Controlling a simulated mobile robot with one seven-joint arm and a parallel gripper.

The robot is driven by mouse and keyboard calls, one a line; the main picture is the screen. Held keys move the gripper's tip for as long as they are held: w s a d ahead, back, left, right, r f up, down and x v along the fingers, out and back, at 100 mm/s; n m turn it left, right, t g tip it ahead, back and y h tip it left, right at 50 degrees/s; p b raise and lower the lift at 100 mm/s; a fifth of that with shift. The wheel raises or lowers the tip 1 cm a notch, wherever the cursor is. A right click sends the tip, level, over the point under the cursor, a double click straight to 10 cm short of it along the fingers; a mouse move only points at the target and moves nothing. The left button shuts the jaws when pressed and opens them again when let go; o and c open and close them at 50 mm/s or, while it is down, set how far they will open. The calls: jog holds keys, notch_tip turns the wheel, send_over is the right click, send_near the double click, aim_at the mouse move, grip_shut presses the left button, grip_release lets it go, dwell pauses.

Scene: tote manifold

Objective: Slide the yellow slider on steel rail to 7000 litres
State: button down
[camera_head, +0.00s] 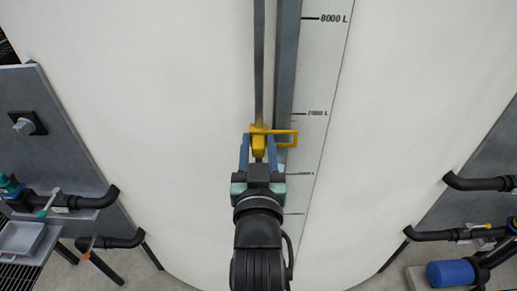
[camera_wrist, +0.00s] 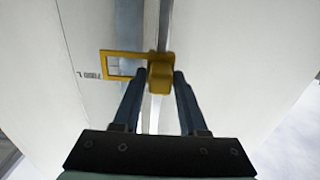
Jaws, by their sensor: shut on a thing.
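The yellow slider (camera_head: 259,142) sits on the steel rail (camera_head: 259,62) on the white tank. Its yellow frame pointer (camera_head: 284,131) reaches right over the grey gauge strip, a little below the 7000 L mark (camera_head: 318,113). My gripper (camera_head: 258,148) is shut on the slider, one finger on each side. In the wrist view the slider (camera_wrist: 160,76) lies between the two fingertips (camera_wrist: 160,78), and the frame pointer (camera_wrist: 124,64) extends left, with the 7000 L label (camera_wrist: 88,74) beside it.
The 8000 L mark (camera_head: 333,19) is higher on the scale. Grey panels with black pipes stand at left (camera_head: 75,203) and right (camera_head: 475,183), apart from my arm. A blue cylinder (camera_head: 450,273) is at lower right. The rail above the slider is clear.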

aim_at(258, 119)
notch_tip(258, 119, up, 4)
jog(key=shift+f+p, duration=0.25)
jog(key=shift+p, duration=0.35)
jog(key=c, duration=0.6)
grip_release()
jog(key=shift+f, duration=0.1)
jog(key=shift+c, duration=0.2)
jog(key=s, duration=1.3)
